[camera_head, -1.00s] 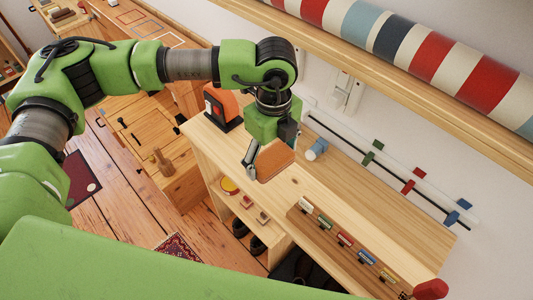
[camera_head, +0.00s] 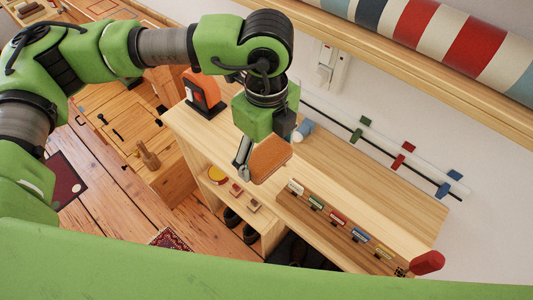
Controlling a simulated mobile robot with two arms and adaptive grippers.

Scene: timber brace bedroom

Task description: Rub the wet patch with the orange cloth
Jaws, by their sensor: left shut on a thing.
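My left gripper (camera_head: 247,162) points down over the light wooden bench top, shut on the orange cloth (camera_head: 271,160). The cloth looks like a flat, stiff orange-brown piece, held tilted between the fingers. I cannot tell whether its lower edge touches the bench top (camera_head: 330,165). I make out no wet patch on the bench; it may be hidden by the cloth or gripper. My right gripper is not in view.
An orange-and-black device (camera_head: 204,93) stands at the bench's left end. A rack with several coloured clips (camera_head: 336,219) runs along the front. A rail (camera_head: 375,143) lies at the back. A red object (camera_head: 428,262) sits at the right.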

